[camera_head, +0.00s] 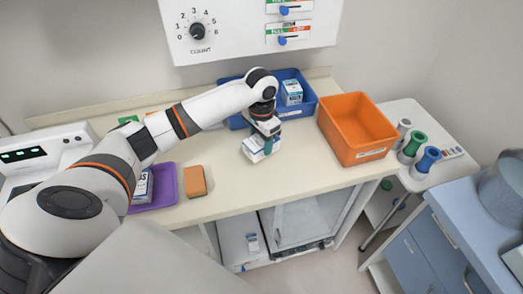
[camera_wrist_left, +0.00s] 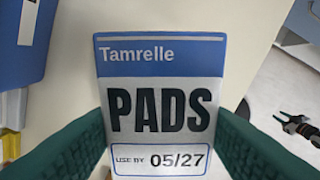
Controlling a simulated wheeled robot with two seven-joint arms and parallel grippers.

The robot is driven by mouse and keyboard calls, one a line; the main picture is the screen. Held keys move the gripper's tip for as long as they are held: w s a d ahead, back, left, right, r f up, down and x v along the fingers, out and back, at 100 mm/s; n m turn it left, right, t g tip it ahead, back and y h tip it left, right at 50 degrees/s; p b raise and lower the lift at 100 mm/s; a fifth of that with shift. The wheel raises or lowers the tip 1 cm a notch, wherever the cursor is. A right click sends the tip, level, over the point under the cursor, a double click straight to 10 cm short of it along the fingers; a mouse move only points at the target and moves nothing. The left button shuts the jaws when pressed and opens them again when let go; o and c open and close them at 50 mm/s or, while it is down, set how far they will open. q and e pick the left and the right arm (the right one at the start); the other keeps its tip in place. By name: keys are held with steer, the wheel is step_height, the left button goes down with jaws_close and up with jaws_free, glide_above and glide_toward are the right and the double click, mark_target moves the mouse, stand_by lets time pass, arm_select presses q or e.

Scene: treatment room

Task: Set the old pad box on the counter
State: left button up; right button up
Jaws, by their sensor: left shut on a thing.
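A white and blue pad box (camera_head: 260,149) is in my left gripper (camera_head: 267,138), over the counter (camera_head: 225,172) in front of the blue bin. In the left wrist view the box (camera_wrist_left: 160,105) reads "Tamrelle PADS, use by 05/27" and sits between the green fingers of my left gripper (camera_wrist_left: 160,135). The gripper is shut on it. The box looks tilted in the head view; I cannot tell whether it touches the counter. My right gripper does not show.
The blue bin (camera_head: 310,97) holds another small box (camera_head: 291,92). An empty orange bin (camera_head: 355,128) stands to its right. A purple tray (camera_head: 166,186) with a box and an orange block (camera_head: 194,181) are at the left. The counter's front middle is clear.

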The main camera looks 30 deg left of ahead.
mark_target(261, 139)
arm_select(q)
step_height(261, 139, down, 7)
steer(key=shift+r+p, duration=0.15)
steer(key=shift+p, duration=0.35)
steer(key=o, duration=1)
step_height(261, 139, up, 12)
steer(key=shift+r+b, duration=0.1)
steer(key=shift+b, duration=0.7)
